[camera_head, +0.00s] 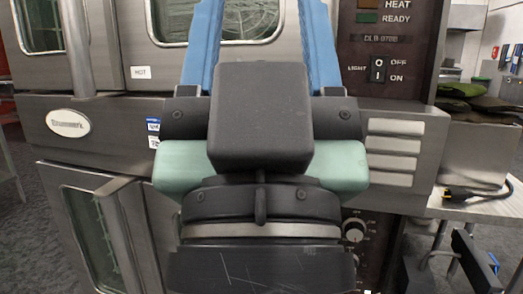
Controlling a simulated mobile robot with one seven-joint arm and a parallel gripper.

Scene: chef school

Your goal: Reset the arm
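My arm fills the middle of the head view, close to the camera. It shows a dark block, pale green parts at both sides and two blue bars that run up past the top edge. My gripper does not show in this view, so its fingers cannot be judged. No other thing named by the task is here.
A steel double oven (104,148) stands close behind my arm, with a protruding door handle (74,50) at upper left. A control panel (398,22) is right of the arm. A steel table (468,208) with a black-and-yellow plug (462,193) stands at right. Some floor shows at far left.

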